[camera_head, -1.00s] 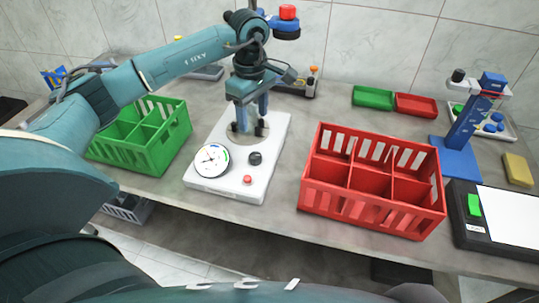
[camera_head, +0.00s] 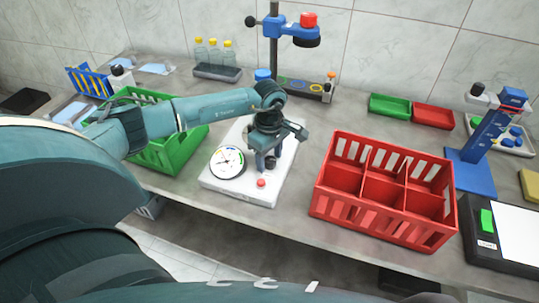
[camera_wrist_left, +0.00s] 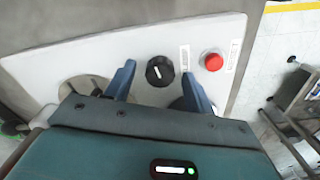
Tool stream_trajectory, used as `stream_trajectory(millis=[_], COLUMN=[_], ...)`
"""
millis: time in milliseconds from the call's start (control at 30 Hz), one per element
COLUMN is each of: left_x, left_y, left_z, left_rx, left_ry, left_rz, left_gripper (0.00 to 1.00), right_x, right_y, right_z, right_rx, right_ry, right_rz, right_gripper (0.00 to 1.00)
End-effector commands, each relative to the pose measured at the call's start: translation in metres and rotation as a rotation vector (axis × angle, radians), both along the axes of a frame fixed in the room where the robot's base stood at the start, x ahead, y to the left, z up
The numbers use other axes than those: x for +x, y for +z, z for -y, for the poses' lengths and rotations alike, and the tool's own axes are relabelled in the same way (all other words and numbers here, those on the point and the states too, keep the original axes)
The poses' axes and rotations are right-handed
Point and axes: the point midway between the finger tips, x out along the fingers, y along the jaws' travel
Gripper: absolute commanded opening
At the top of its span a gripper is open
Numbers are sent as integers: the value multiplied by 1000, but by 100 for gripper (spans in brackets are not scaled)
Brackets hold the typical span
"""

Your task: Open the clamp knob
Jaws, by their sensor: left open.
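The white panel device (camera_head: 218,190) stands on the table with a round gauge (camera_head: 228,162) and a red button (camera_head: 261,183). Its black round knob (camera_wrist_left: 160,72), with a white pointer line, shows in the left wrist view. My left gripper (camera_head: 268,161) is over the device, pointing down, and partly hides the knob in the head view. In the left wrist view the blue fingers (camera_wrist_left: 158,75) are open, one on each side of the knob. Contact cannot be told. A round grey clamp part (camera_wrist_left: 75,88) is partly hidden by the gripper. My right gripper is not in view.
A green crate (camera_head: 165,155) stands left of the device and a red crate (camera_head: 375,225) right of it. A stand with a blue head (camera_head: 290,30) and a bottle rack (camera_head: 217,72) are behind. Table between device and red crate is clear.

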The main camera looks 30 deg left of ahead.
Motion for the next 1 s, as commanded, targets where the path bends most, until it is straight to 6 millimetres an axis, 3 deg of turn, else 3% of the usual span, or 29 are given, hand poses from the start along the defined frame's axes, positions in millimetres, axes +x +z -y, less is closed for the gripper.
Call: stream_trajectory(millis=[167, 700, 1000], left_x=[0, 0, 0], left_y=[0, 1, 0], left_z=[0, 0, 0], left_rx=[0, 0, 0], left_ry=[0, 0, 43], left_rz=[0, 0, 0], left_gripper=[52, 9, 9], right_x=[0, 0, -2], right_y=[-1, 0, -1], right_z=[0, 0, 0], right_rx=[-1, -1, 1], right_ry=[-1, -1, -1], right_rz=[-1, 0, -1], right_gripper=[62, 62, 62])
